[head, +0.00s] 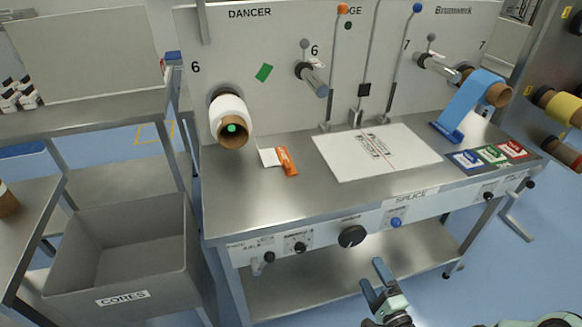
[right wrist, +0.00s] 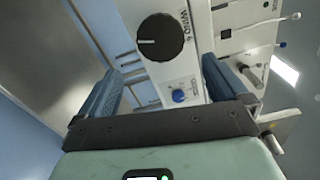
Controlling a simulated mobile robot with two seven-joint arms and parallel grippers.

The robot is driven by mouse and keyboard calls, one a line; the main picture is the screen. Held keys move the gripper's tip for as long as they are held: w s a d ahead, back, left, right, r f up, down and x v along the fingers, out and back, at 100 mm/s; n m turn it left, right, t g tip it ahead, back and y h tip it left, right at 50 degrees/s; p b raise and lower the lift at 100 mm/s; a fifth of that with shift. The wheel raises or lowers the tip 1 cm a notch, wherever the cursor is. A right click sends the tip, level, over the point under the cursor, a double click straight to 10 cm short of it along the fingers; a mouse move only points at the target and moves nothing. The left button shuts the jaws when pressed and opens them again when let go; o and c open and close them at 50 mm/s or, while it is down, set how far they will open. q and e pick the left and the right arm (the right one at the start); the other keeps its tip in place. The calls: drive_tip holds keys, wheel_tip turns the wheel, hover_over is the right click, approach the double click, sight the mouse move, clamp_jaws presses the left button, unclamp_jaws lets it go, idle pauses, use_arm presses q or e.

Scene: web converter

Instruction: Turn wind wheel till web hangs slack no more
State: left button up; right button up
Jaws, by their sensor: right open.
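The wind wheel is a round black knob (head: 352,236) on the white front rail of the steel bench; it fills the upper middle of the right wrist view (right wrist: 160,37), beside the lettering WIND. My right gripper (head: 379,276) is open and empty, below and in front of the knob in the head view. In the right wrist view its two blue-grey fingers (right wrist: 160,68) stand apart, with the knob ahead of them, not touched. A white web (head: 268,156) comes off the left roll, and a blue web (head: 464,105) slopes from the right roll to the bench. My left gripper is not in view.
A blue button (head: 396,222) and small black knobs (head: 301,247) sit on the same rail. A white splice plate (head: 375,151) lies on the bench top. A grey CORES bin (head: 122,245) stands at left. The floor in front of the bench at right is clear.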

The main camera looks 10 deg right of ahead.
sight(354, 238)
use_arm(q)
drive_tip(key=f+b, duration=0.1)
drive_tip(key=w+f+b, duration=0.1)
drive_tip(key=b, duration=0.1)
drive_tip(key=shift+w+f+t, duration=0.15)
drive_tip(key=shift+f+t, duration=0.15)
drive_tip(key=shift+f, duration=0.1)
use_arm(e)
drive_tip(key=w+n, duration=0.4)
drive_tip(key=n, duration=0.2)
drive_tip(key=w+n, duration=0.4)
drive_tip(key=n, duration=0.2)
drive_tip(key=w+n, duration=0.5)
drive_tip(key=n, duration=0.1)
drive_tip(key=shift+a+r, duration=0.25)
drive_tip(key=c, duration=0.6)
